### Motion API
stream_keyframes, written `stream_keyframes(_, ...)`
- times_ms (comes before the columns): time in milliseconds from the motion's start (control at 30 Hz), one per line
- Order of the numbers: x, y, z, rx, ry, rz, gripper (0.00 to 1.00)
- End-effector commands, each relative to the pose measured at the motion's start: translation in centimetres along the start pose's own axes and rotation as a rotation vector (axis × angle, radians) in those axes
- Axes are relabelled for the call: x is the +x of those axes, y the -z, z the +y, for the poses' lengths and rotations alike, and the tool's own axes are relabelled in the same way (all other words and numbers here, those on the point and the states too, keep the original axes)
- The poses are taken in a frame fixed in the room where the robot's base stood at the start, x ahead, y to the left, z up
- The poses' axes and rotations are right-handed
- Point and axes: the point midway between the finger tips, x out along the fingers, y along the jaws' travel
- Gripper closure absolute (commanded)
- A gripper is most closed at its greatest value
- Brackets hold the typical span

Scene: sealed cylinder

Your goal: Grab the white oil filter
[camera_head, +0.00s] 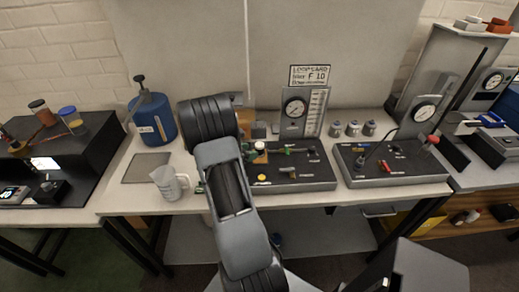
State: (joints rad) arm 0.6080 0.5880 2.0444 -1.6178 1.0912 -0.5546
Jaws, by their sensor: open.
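I cannot pick out a white oil filter with certainty. Three small pale grey canisters (353,129) stand in a row at the back of the middle bench (328,206), between two gauge boards. A small whitish piece with a brown top (260,149) stands at the left end of the centre black board, partly behind my arm. My arm rises from the bottom centre and covers part of the bench. My gripper cannot be seen; the arm's far end is hidden behind its own links.
A blue container (152,121) and a translucent jug (169,184) stand left of my arm. Black boards with gauges (296,108) and fittings fill the middle and right. A grey box (425,270) stands at the lower right.

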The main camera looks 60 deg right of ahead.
Motion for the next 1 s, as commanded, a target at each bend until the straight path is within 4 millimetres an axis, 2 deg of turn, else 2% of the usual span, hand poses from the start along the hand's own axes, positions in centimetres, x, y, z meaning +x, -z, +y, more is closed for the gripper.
stream_keyframes(333, 4.3, -0.3, -0.1, -0.001, 0.003, 0.000, 0.49)
stream_keyframes(667, 5.0, -0.1, 0.0, 0.000, 0.001, 0.000, 0.49)
stream_keyframes(767, 5.0, -0.1, 0.0, 0.000, 0.001, 0.000, 0.55)
stream_keyframes(1000, 4.9, -0.1, 0.0, 0.000, 0.000, 0.000, 0.78)
